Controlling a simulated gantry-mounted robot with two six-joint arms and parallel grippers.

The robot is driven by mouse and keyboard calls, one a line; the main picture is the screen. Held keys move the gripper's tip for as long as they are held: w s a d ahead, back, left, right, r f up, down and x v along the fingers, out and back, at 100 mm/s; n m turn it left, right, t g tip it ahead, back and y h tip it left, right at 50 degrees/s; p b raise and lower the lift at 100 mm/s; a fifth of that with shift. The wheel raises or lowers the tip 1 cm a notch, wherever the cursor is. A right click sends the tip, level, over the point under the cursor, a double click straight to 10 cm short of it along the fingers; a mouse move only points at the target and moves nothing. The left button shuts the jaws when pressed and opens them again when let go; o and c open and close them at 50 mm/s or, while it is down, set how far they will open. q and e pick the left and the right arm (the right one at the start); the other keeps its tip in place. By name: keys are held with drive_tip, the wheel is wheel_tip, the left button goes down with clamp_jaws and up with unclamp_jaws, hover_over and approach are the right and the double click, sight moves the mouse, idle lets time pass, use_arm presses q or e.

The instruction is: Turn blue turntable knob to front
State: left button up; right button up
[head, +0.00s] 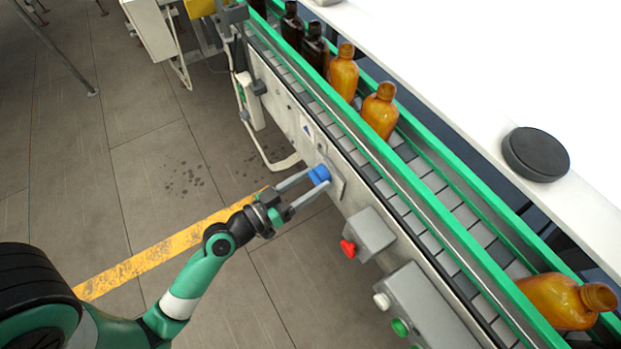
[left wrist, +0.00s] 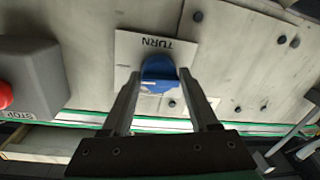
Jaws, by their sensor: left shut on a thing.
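The blue turntable knob (head: 319,175) sits on a plate on the side panel of the conveyor. In the left wrist view the knob (left wrist: 158,74) stands out from a pale plate (left wrist: 128,52) marked "TURN", with the lettering upside down. My left gripper (head: 316,176) reaches the knob from the left, its fingers shut on either side of it. In the left wrist view the two fingertips (left wrist: 160,78) flank the knob. The fingers hide part of the knob's sides. My right gripper is not in view.
A grey box with a red button (head: 348,249) and a grey control box with a green button (head: 400,327) stand right of the knob. Amber bottles (head: 343,74) stand on the conveyor (head: 433,180); another bottle (head: 552,300) is at lower right. Open floor lies left.

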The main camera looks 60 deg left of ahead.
use_arm(q)
drive_tip(key=n+p, duration=0.1)
drive_tip(key=n, duration=0.1)
drive_tip(key=n+p, duration=0.1)
drive_tip(key=shift+r+n, duration=0.3)
drive_tip(key=shift+n, duration=0.1)
drive_tip(key=n+p, duration=0.2)
drive_tip(key=n, duration=0.2)
drive_tip(key=shift+r+g, duration=0.1)
drive_tip(key=shift+g, duration=0.2)
drive_tip(key=n+h+p, duration=0.1)
drive_tip(key=n+p, duration=0.1)
drive_tip(key=n, duration=0.3)
drive_tip(key=shift+r, duration=0.15)
drive_tip(key=shift+n+p, duration=0.75)
drive_tip(key=shift+n, duration=0.85)
drive_tip(key=shift+h, duration=0.3)
drive_tip(key=o, duration=1.3)
drive_tip(key=shift+f, duration=0.25)
drive_tip(key=shift+s, duration=0.1)
